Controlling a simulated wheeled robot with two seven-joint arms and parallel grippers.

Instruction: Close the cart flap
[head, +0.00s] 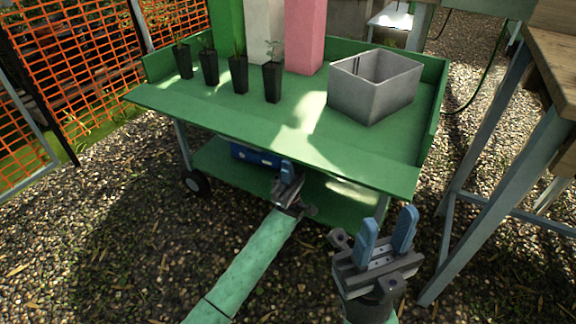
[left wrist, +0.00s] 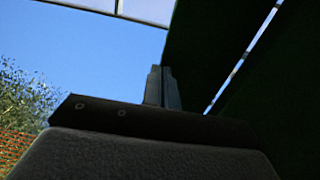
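The green cart (head: 435,95) stands ahead. Its front flap (head: 270,134) is a long green board hanging outward along the near edge, not upright. My left gripper (head: 287,172) is below the flap's near edge, fingers pointing up. In the left wrist view its fingers (left wrist: 163,88) look together with nothing between them, and the dark underside of the cart or flap (left wrist: 215,50) is close beside and above them. I cannot tell whether they touch. My right gripper (head: 386,236) is open and empty, in front of the cart's right corner, fingers up.
On the cart's top stand several black pots with seedlings (head: 272,82), tall green, white and pink blocks (head: 304,38), and a grey bin (head: 370,92). A blue crate (head: 256,155) is on the lower shelf. A wooden table (head: 556,75) stands right. Gravel in front is clear.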

